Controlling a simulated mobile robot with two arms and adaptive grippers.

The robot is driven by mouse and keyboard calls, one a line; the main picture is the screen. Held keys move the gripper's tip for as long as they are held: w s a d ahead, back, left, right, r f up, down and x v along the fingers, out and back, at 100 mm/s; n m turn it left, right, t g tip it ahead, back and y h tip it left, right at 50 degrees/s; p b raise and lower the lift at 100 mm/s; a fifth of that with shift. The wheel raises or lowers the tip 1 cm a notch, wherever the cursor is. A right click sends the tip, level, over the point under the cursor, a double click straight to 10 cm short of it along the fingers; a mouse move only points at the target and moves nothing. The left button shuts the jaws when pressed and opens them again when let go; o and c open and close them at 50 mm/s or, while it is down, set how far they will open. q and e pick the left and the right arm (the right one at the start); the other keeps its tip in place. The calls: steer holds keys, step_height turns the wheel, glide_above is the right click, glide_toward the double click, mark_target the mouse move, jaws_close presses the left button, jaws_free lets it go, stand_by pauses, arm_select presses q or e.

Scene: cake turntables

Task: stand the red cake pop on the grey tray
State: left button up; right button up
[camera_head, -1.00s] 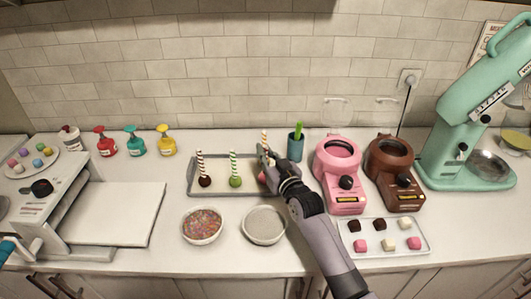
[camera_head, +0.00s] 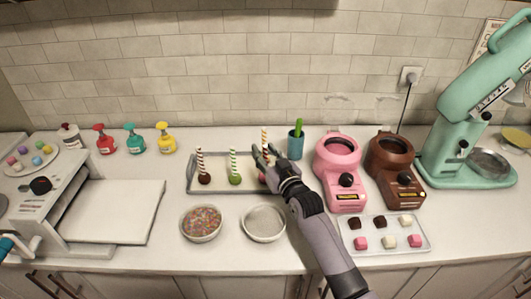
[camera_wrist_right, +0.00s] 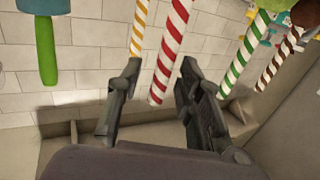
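The grey tray (camera_head: 222,194) lies on the counter against the back. The red cake pop (camera_head: 262,178) is at the tray's right part, its ball partly hidden by my right gripper (camera_head: 264,151). In the right wrist view its red-and-white stick (camera_wrist_right: 172,48) runs between the two fingers of my right gripper (camera_wrist_right: 158,80). The fingers are open, with gaps on both sides of the stick. The ball's contact with the tray is hidden. My left gripper is out of view.
A brown cake pop (camera_head: 204,179) and a green one (camera_head: 235,179) stand on the tray. A cup (camera_head: 295,147) and the pink melter (camera_head: 341,180) stand to the right. Two bowls (camera_head: 201,223) (camera_head: 264,223) sit in front.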

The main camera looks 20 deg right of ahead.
steer(key=shift+s, duration=0.15)
steer(key=shift+s+d+f, duration=0.1)
steer(key=shift+s, duration=0.25)
steer(key=s+d, duration=0.1)
steer(key=s, duration=1)
steer(key=shift+d, duration=0.25)
